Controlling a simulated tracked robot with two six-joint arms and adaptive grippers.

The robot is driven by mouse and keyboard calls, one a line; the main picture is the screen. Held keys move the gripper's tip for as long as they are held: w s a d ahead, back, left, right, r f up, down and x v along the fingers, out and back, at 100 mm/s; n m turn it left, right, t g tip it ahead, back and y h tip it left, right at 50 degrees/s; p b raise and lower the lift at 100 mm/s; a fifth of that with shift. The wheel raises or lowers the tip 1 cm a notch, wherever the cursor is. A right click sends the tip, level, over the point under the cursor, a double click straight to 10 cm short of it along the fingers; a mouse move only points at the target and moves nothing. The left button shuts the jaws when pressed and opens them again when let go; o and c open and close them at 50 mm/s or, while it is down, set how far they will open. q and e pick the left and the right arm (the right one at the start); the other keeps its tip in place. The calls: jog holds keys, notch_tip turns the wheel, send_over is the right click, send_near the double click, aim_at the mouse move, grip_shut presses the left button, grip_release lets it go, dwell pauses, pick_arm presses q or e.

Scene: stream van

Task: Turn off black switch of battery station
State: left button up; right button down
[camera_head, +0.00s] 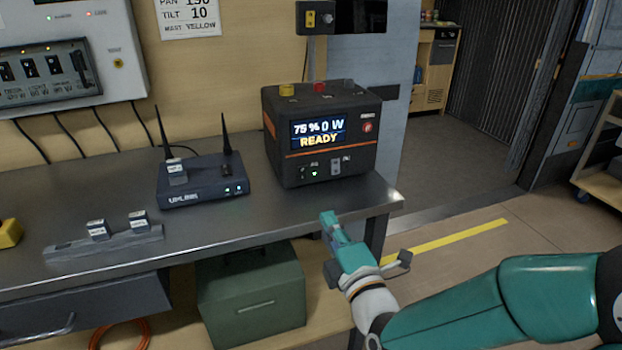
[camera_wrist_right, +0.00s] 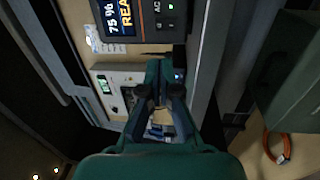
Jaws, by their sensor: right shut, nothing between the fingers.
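The battery station (camera_head: 325,103) is a dark box with an orange stripe near the right end of the grey table. Its screen reads 75 %, 0 W and READY. A small AC switch (camera_head: 312,173) with a green light sits low on its front, beside a grey switch panel (camera_head: 336,167). The switch position is too small to tell. The station also shows at the top of the right wrist view (camera_wrist_right: 157,33). My right gripper (camera_head: 328,218) is shut and empty, in front of and below the station, at the table's front edge, apart from it. My left gripper is out of view.
A router (camera_head: 205,192) with two antennas stands left of the station. A grey strip (camera_head: 135,243) with small labelled blocks lies further left. A green case (camera_head: 252,300) sits under the table.

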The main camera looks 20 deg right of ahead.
aim_at(303, 170)
jog(key=w, duration=0.4)
jog(key=w+r, duration=0.1)
jog(key=w, duration=0.8)
jog(key=shift+w+a+r+p, duration=0.2)
jog(key=shift+r+p, duration=0.1)
jog(key=shift+p, duration=0.1)
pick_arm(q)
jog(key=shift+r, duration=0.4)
